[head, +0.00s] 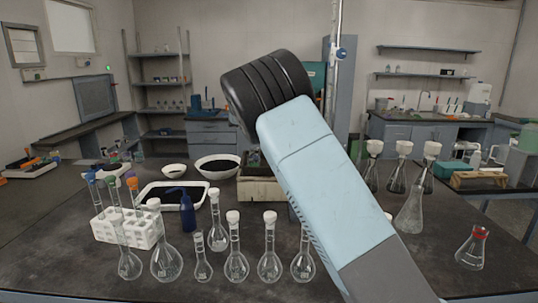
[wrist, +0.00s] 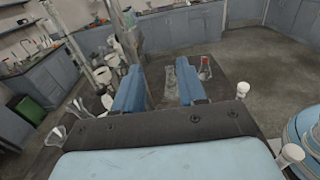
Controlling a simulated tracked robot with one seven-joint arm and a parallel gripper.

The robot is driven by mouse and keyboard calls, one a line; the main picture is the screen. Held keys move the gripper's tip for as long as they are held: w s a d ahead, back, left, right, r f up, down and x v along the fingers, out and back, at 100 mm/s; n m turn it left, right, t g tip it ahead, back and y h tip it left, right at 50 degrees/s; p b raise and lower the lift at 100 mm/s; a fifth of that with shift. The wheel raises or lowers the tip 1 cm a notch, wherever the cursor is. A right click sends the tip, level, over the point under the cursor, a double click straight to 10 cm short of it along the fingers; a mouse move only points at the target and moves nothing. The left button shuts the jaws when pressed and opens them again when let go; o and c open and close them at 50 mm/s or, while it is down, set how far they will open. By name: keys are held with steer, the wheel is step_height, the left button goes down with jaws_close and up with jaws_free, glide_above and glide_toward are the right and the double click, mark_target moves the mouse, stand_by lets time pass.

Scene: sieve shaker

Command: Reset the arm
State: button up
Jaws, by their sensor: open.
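My arm, light blue with a black ribbed joint, rises across the middle right of the head view and hides part of the bench behind it. My gripper's fingers do not show in the head view. In the wrist view my gripper (wrist: 160,92) has its two blue fingers apart with nothing between them but a view down past the bench. The sieve shaker cannot be made out clearly; a beige box-like device (head: 259,189) stands partly hidden behind my arm.
Several stoppered flasks (head: 236,265) line the bench front. A white tube rack (head: 128,229), a blue bottle (head: 187,212), a white tray (head: 150,203) and a bowl of dark grains (head: 218,158) stand left. Tall flasks (head: 412,207) and a red-banded flask (head: 472,250) stand right.

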steer(key=s+d+f+m+y, duration=0.2)
steer(key=s+d+m+y, duration=0.4)
steer(key=s+d+y, duration=0.75)
steer(key=s+f+m+t+y, duration=0.1)
steer(key=s+m, duration=0.3)
steer(key=s, duration=0.6)
steer(key=s+f+m+t+y, duration=0.2)
steer(key=s+m, duration=0.2)
steer(key=s, duration=0.6)
steer(key=s+a+f+m+t+y, duration=0.1)
steer(key=s+m, duration=0.3)
steer(key=s, duration=0.6)
steer(key=shift+f+t, duration=0.4)
steer(key=shift+t, duration=0.4)
